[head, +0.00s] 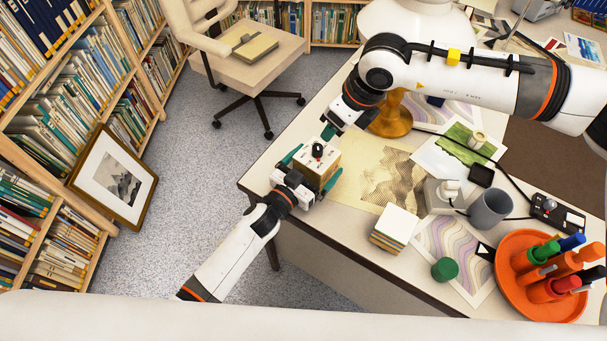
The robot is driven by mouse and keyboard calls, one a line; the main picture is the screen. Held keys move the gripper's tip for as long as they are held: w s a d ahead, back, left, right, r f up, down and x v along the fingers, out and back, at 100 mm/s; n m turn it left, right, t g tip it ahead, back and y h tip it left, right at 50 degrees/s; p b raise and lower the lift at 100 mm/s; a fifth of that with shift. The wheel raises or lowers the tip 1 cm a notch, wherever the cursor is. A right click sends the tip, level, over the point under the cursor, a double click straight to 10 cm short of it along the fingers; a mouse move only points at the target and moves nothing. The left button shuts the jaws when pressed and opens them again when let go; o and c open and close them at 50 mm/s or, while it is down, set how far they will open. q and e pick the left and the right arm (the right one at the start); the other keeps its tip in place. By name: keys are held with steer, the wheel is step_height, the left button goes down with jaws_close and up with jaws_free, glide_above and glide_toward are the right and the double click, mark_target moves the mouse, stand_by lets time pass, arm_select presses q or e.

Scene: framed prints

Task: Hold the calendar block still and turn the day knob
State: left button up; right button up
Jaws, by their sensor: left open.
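The calendar block (329,172) is a small box with a white top and tan sides, upright near the left edge of the table. The dark day knob (318,150) stands on its top, with a small red mark beside it. My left gripper (311,168) is open at the block's near side, one teal finger to the left of the block and one in front of its right part. Whether they touch it I cannot tell. My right gripper (328,131) is just beyond the knob, apart from it; its jaw opening is not clear.
Paper prints (372,172) lie right of the block. The table's left edge is close.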

arm_select(q)
steer(key=shift+w+d, duration=0.3)
steer(key=shift+w, duration=0.1)
